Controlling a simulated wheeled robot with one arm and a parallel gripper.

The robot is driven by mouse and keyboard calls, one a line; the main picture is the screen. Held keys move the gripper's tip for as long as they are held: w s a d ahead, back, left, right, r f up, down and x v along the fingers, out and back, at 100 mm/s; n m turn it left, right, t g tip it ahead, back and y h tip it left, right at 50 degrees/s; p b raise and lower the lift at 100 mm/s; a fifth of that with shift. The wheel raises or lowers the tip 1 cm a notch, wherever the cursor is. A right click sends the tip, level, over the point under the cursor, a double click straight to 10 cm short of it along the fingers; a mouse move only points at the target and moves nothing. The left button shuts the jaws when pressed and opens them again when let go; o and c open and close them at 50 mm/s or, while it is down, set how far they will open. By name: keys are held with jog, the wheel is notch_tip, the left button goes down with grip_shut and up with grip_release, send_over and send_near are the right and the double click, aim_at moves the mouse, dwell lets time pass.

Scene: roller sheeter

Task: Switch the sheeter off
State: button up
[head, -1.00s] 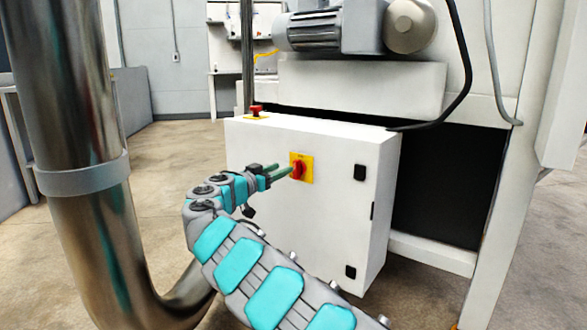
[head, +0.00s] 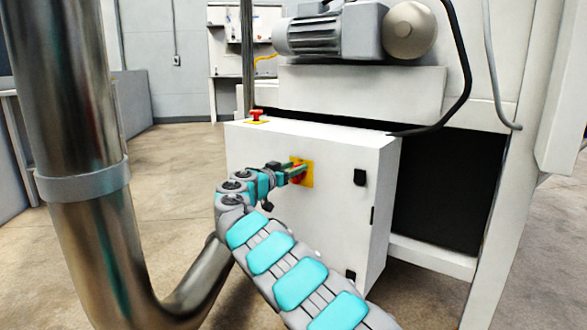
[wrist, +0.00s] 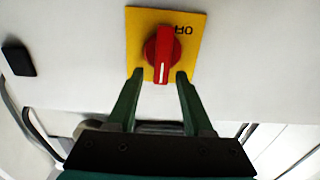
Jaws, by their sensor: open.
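The sheeter's switch is a red rotary knob (wrist: 160,50) on a yellow plate (wrist: 190,22) on the front of a white control box (head: 335,215). In the wrist view the plate appears inverted, with lettering that looks like "OFF" right of the knob. The knob's white line runs up and down in that view. My gripper (wrist: 158,76) is open, its two green fingers on either side of the knob's lower part. In the head view my gripper (head: 303,170) partly covers the knob and plate.
A red push button (head: 256,114) sits on top of the box. A grey motor (head: 330,32) is mounted above. A thick metal pipe (head: 75,120) stands at the left. Black latches (head: 359,177) are on the box's right side. Open floor lies left of the box.

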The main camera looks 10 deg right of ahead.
jog(key=shift+c, duration=0.3)
grip_shut()
